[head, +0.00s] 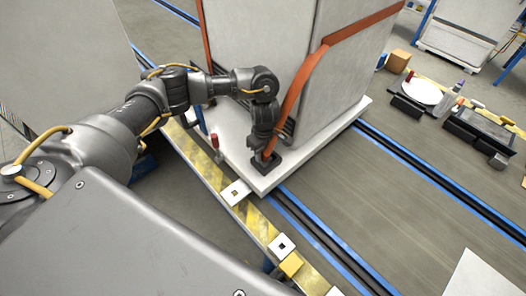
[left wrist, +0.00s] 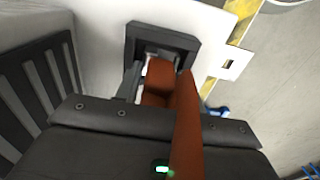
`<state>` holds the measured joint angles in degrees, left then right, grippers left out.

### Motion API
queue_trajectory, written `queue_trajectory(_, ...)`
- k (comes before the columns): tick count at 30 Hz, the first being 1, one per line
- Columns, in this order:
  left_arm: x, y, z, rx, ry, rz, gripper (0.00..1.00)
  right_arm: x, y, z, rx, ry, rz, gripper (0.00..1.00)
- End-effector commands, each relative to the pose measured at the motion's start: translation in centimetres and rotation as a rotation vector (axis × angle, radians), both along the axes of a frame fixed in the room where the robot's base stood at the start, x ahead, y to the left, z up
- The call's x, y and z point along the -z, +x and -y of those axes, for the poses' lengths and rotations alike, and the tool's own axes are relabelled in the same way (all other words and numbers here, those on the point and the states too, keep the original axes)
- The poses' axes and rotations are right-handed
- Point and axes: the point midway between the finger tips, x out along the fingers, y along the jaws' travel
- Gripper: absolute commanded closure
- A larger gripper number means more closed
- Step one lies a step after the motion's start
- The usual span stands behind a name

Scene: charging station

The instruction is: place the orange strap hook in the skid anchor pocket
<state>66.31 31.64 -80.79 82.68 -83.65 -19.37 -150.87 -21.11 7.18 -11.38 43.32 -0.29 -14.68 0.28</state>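The skid anchor pocket (head: 261,167) is a black square fitting on the near corner of the white skid. In the left wrist view the pocket (left wrist: 162,33) shows as a dark frame with a pale fitting inside. My left gripper (head: 266,150) points down at the pocket from just above. The orange strap hook (left wrist: 158,76) is between its fingers, its far end at the pocket's opening; how deep it sits is hidden. The orange strap (head: 294,98) runs from the grey case down to the gripper, and crosses the left wrist view (left wrist: 187,125). My right gripper is not in view.
The tall grey case (head: 262,45) stands on the white skid (head: 240,160), close beside the gripper. A red-topped post (head: 214,142) stands near the skid's left edge. A yellow striped strip (head: 246,215) and blue-edged floor rails (head: 310,232) lie in front.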

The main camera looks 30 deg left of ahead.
Motion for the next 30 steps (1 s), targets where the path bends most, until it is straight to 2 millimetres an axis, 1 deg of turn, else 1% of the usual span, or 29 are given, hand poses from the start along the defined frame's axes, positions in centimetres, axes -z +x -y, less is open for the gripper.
queue_trajectory(1,0.8,0.0,0.0,0.0,0.0,0.0,0.54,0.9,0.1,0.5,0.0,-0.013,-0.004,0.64)
queue_trajectory(2,0.8,0.0,0.0,0.0,0.0,0.0,0.5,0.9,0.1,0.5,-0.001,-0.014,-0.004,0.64)
queue_trajectory(3,0.8,0.0,0.0,0.0,0.0,0.0,0.49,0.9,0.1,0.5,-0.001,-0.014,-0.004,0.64)
queue_trajectory(10,0.7,0.0,0.0,0.0,0.0,0.0,0.49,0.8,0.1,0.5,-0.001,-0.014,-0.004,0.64)
queue_trajectory(14,0.0,0.1,0.0,0.001,0.0,0.002,0.49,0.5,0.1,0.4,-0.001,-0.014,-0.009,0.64)
queue_trajectory(17,-1.6,0.2,0.0,0.003,0.0,0.006,0.49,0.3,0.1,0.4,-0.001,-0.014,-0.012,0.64)
queue_trajectory(25,-7.5,0.1,-0.1,0.004,0.001,0.006,0.49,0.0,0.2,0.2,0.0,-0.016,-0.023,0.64)
queue_trajectory(30,-10.2,0.0,-0.2,0.001,0.001,0.003,0.49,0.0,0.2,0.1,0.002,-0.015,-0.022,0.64)
